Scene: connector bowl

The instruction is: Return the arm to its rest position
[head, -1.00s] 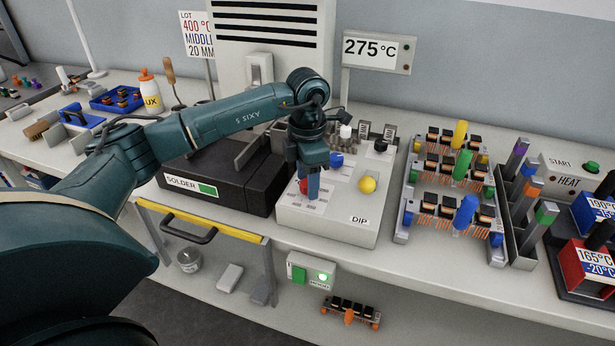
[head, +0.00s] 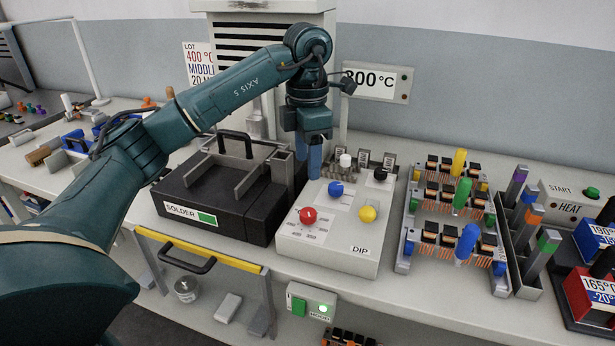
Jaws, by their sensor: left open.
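My left arm reaches in from the left and bends down above the bench. My left gripper (head: 315,160) is open and empty, with its fingers pointing down at the back edge of the white DIP control box (head: 330,245). The box's red knob (head: 308,216), blue knob (head: 335,189) and yellow knob (head: 367,213) are clear of the gripper. The fingers look apart from the knobs. My right gripper is not in view.
The black SOLDER pot (head: 222,192) stands left of the DIP box. A sign (head: 377,82) behind reads 300 °C, its first digit partly covered by my arm. Racks of connectors (head: 450,208) stand to the right.

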